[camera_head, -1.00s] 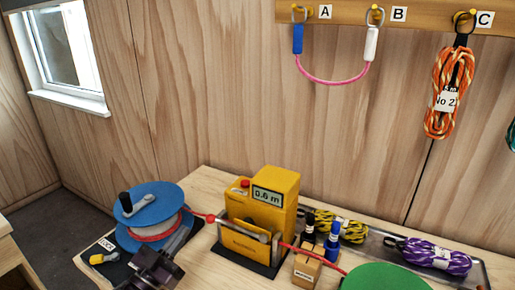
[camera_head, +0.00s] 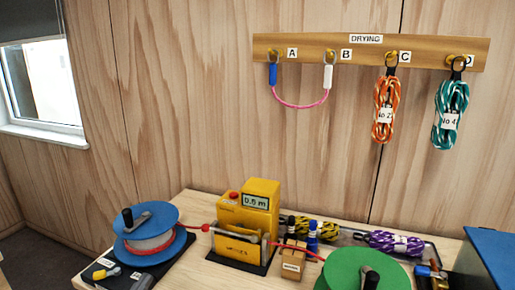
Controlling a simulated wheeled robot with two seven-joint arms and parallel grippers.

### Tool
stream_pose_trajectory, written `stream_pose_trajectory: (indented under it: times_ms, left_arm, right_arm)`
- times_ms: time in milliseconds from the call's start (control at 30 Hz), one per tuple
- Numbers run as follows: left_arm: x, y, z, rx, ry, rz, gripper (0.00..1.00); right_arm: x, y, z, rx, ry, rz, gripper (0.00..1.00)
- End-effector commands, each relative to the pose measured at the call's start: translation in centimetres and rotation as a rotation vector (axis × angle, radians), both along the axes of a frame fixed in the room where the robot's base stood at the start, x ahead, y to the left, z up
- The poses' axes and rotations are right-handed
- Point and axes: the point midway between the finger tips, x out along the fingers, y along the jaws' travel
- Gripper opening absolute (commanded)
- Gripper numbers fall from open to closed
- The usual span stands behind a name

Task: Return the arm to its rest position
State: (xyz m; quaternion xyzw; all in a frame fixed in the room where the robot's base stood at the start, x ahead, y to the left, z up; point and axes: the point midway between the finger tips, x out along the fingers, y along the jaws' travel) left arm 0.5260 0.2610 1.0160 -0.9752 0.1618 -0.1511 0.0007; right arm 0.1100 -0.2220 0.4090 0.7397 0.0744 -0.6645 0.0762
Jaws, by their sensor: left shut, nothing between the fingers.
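The blue reel (camera_head: 165,216) with a black-knobbed crank stands at the left of the bench. A red cord runs from it through the yellow measuring machine (camera_head: 262,194) to the green reel (camera_head: 340,268). My right gripper is not in view.
A yellow-black rope (camera_head: 328,231) and a purple rope (camera_head: 398,243) lie in a tray behind. A wooden block (camera_head: 293,262) holds markers. A blue surface (camera_head: 492,250) is at right. The drying rack (camera_head: 365,50) carries a pink cord, an orange rope and a teal rope.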

Motion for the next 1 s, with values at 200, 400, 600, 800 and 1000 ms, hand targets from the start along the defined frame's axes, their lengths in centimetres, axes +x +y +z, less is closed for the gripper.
stream_pose_trajectory:
  times_ms: [200,400,600,800,1000]
  left_arm:
    - [0.1,-0.5,-1.4,0.009,0.097,0.057,0.00]
    - [-0.3,-1.2,-3.5,0.029,0.245,0.127,0.00]
    - [-1.9,-2.3,-6.5,0.072,0.475,0.207,0.00]
    - [-6.8,-4.0,-10.5,0.160,0.852,0.270,0.00]
    - [-12.3,-5.1,-12.3,0.246,1.143,0.263,0.00]
  right_arm:
    - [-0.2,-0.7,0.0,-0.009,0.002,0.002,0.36]
    - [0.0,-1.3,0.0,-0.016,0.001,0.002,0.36]
    - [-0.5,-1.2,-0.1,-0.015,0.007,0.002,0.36]
    - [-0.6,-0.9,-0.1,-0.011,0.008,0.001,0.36]
    - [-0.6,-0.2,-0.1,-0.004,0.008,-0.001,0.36]
